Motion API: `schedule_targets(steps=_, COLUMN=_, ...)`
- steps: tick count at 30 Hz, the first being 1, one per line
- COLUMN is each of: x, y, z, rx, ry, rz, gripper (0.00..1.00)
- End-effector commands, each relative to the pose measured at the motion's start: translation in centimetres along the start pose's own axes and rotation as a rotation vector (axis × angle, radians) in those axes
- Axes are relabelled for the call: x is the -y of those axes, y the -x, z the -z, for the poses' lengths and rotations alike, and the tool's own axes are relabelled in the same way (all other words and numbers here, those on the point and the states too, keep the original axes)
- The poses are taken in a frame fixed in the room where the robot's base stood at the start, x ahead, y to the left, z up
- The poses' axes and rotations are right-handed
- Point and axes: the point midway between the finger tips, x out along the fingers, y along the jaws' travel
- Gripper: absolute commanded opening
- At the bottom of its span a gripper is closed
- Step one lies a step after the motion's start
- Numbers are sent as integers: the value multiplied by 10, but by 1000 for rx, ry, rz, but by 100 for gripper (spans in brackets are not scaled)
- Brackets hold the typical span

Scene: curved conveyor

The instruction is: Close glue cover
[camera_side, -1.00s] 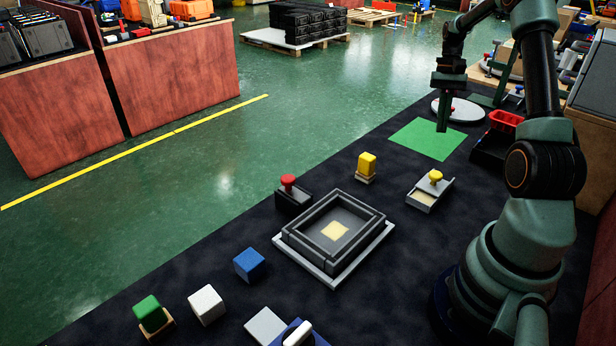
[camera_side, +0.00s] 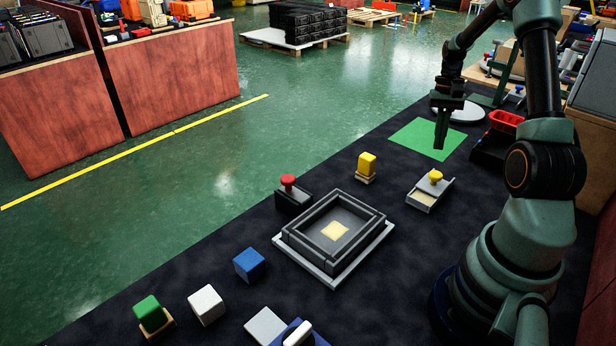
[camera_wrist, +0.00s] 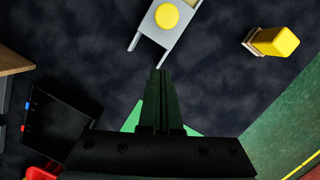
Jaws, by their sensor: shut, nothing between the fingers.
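A small grey box with a sliding cover and a yellow knob (camera_side: 435,176) stands right of centre in the side view. A strip of cream-coloured inside shows at its near-left end, so the cover is partly open. In the wrist view the grey cover with its round yellow knob (camera_wrist: 167,16) is at the top, cut by the frame edge, and two thin rails stick out toward my fingers. My gripper (camera_side: 440,147) is shut and empty, pointing down above the green mat, apart from the box on its far side. The shut fingertips also show in the wrist view (camera_wrist: 158,73).
A yellow block on a wooden base (camera_side: 366,167) stands left of the box. A black-walled frame on a pale plate (camera_side: 288,249) and a red-knobbed black block (camera_side: 293,197) are nearer. A black bin with a red tray (camera_side: 505,121) is right. Dark table around the box is clear.

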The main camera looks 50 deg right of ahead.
Motion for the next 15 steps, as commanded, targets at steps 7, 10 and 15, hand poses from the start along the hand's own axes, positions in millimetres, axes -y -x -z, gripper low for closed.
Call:
schedule_targets(steps=7, x=2, y=-32, z=-14, rx=-1, ry=1, rz=-2, gripper=0)
schedule_targets(steps=10, x=2, y=-35, z=-23, rx=-2, ry=1, rz=-3, gripper=0)
schedule_targets(steps=15, x=2, y=-40, z=-34, rx=-3, ry=1, rz=-4, gripper=0)
